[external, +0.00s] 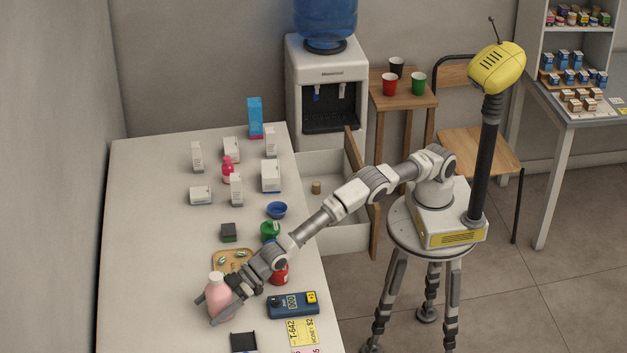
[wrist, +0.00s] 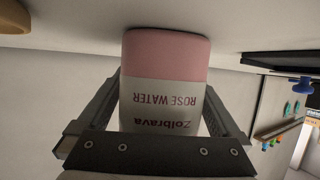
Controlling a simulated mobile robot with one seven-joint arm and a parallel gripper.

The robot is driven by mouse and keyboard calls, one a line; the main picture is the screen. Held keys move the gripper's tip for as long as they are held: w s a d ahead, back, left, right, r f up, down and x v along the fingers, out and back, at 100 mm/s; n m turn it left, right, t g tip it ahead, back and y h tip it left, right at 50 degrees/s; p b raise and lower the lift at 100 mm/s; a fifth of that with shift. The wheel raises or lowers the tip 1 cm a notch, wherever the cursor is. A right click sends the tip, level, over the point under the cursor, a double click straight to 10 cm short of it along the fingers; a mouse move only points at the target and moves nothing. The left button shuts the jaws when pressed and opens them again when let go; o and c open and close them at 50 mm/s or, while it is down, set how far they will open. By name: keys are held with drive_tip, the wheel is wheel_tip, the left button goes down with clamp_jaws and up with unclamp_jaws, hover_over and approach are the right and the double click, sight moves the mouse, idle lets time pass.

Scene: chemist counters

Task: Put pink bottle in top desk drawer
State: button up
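The pink bottle (external: 219,300) with a white cap stands at the near left part of the white desk (external: 150,240). In the wrist view the bottle (wrist: 165,60) has a white label reading "Rose Water", seen upside down. My gripper (external: 226,305) has one finger on each side of the bottle, and the fingertips (wrist: 163,95) meet its sides. The bottle's base looks to be at the desk surface. A drawer (external: 318,163) is pulled open at the desk's right side, with a small brown object (external: 316,187) inside.
Several white boxes and a small pink bottle (external: 227,170) stand farther back. The left desk side is clear.

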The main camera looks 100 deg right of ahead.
sight(217, 283)
drive_tip(key=shift+r, duration=0.25)
drive_tip(key=shift+v, duration=1.35)
wheel_tip(217, 283, up, 6)
drive_tip(key=shift+s+f+p, duration=0.1)
drive_tip(key=shift+p, duration=0.65)
drive_tip(key=shift+r, duration=0.4)
drive_tip(key=shift+c, duration=0.3)
drive_tip(key=shift+r, duration=0.2)
drive_tip(key=shift+c, duration=1.1)
